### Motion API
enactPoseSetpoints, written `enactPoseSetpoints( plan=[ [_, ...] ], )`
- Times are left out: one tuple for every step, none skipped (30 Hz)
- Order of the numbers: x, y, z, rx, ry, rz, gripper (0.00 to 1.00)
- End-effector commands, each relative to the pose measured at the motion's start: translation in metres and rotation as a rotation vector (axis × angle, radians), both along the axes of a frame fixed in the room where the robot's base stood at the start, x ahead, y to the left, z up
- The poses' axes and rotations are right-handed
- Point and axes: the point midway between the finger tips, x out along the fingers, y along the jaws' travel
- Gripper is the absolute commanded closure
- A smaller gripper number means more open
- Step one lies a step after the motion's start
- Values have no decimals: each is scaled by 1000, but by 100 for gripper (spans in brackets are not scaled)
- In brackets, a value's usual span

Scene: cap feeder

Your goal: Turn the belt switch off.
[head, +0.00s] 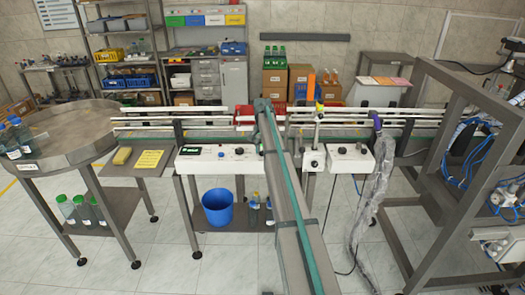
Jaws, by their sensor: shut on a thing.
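A white control box (215,153) with a dark display and several small knobs is fixed to the front of the conveyor (215,130). My arm reaches up from the bottom middle, and its end bends down at the conveyor. My gripper (259,148) is at the right end of this box, small and partly covered by my arm. It is shut at the panel, on what appears to be the belt switch. The switch itself is hidden, so its position cannot be told. Two more white boxes with knobs, a narrow one (313,161) and a wider one (350,160), stand further right.
A round steel table (60,140) with bottles stands at the left. A yellow sponge (122,156) and yellow note lie on a side shelf. A blue bucket (218,207) stands below the conveyor. A grey hose (372,195) hangs right of my arm, before a steel frame (440,200).

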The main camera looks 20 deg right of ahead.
Motion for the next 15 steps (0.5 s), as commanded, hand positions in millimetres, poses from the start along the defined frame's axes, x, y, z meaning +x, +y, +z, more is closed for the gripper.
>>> enactPoseSetpoints(
  plan=[
    [0,0,0,0,0,1,98],
    [0,0,0,0,0,3,98],
    [0,0,0,0,0,7,98],
    [0,0,0,0,0,10,98],
    [0,0,0,0,0,16,98],
    [0,0,0,0,0,25,98],
    [0,0,-1,0,0,33,98],
    [0,0,-1,0,0,42,98],
    [0,0,-1,0,0,58,98],
    [0,0,-1,0,0,71,98],
    [0,0,-1,0,0,86,98],
    [0,0,-1,0,0,108,98],
    [0,0,-1,0,0,128,98],
    [0,0,-1,0,0,147,98],
    [0,0,-2,0,0,176,98]
  ],
)
